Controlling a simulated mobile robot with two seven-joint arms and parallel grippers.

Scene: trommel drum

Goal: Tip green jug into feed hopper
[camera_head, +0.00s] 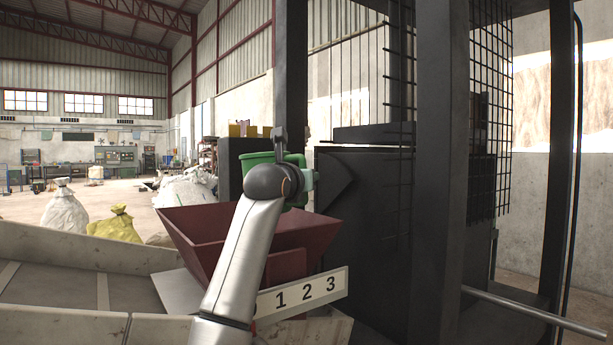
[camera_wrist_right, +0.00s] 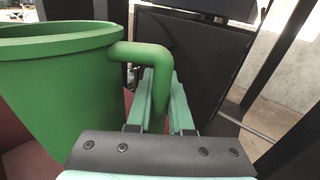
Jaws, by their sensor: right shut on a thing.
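The green jug (camera_head: 262,157) is held above the dark red feed hopper (camera_head: 197,227), roughly upright with its rim near level. In the head view my arm hides much of the jug. In the right wrist view the jug (camera_wrist_right: 58,75) fills the left side, and its handle (camera_wrist_right: 148,52) runs between the pale green fingers of my right gripper (camera_wrist_right: 163,95). That gripper is shut on the handle. A bit of the hopper (camera_wrist_right: 28,163) shows below the jug. The jug's contents are hidden. My left gripper is in neither view.
A dark post (camera_head: 291,70) and black machine housing (camera_head: 365,215) stand close right of the hopper. A plate with numbers (camera_head: 318,290) is at the hopper's front. A metal rod (camera_head: 535,312) sticks out at right. White (camera_head: 65,212) and yellow (camera_head: 117,226) sacks stand left.

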